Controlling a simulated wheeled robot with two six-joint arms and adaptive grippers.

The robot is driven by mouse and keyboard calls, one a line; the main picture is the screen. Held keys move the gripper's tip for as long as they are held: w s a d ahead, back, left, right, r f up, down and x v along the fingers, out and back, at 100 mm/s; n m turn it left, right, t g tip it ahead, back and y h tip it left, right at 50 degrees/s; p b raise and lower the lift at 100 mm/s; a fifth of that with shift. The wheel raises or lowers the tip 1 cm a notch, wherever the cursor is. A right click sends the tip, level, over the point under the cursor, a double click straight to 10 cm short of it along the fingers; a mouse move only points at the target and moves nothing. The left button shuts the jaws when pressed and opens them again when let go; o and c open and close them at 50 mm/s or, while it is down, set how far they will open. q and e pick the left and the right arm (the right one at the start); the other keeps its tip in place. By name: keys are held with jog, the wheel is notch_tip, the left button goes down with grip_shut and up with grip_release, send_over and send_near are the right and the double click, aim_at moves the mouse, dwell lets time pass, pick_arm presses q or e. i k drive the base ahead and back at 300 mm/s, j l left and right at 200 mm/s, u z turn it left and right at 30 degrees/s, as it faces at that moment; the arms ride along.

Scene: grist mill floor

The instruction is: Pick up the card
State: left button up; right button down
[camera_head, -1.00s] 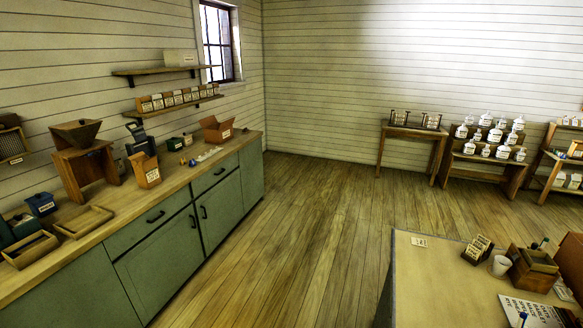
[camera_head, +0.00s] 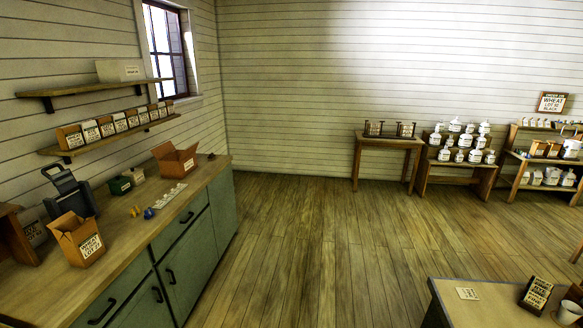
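A small white card (camera_head: 467,293) with dark print lies flat near the left corner of the light-topped table (camera_head: 450,312) at the lower right. The print is too small to read. A larger printed sign (camera_head: 552,102) reading "WHEAT LOT 10 BLACK" is at the right, above the shelves. I cannot tell from the picture which of these the task means. Neither of my grippers is in view.
A green counter (camera_head: 190,262) runs along the left, with open boxes (camera_head: 178,160) on it. A dark holder with cards (camera_head: 535,294) and a white cup (camera_head: 568,313) stand on the near table. The plank floor (camera_head: 300,250) between is clear.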

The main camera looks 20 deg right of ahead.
aim_at(534, 300)
jog(key=i+l+z, duration=0.2)
jog(key=i+z, duration=0.15)
jog(key=i, duration=0.35)
jog(key=i+z, duration=0.35)
jog(key=i, duration=0.3)
jog(key=i+j+z, duration=0.15)
jog(key=i+z, duration=0.2)
jog(key=i, duration=0.35)
jog(key=i+z, duration=0.35)
jog(key=z, duration=0.15)
jog(key=i+j+z, duration=0.2)
jog(key=i+z, duration=0.15)
jog(key=z, duration=0.15)
jog(key=i+j+z, duration=0.25)
jog(key=z, duration=0.2)
jog(key=i+j+z, duration=0.3)
jog(key=z, duration=0.2)
jog(key=i+j+z, duration=0.1)
jog(key=z, duration=0.35)
jog(key=i+j+z, duration=0.2)
jog(key=z, duration=0.25)
jog(key=i+j+z, duration=0.15)
jog(key=z, duration=0.3)
jog(key=j+z, duration=0.45)
jog(key=i+j+z, duration=0.1)
jog(key=z, duration=0.3)
jog(key=j+z, duration=0.45)
jog(key=l, duration=0.1)
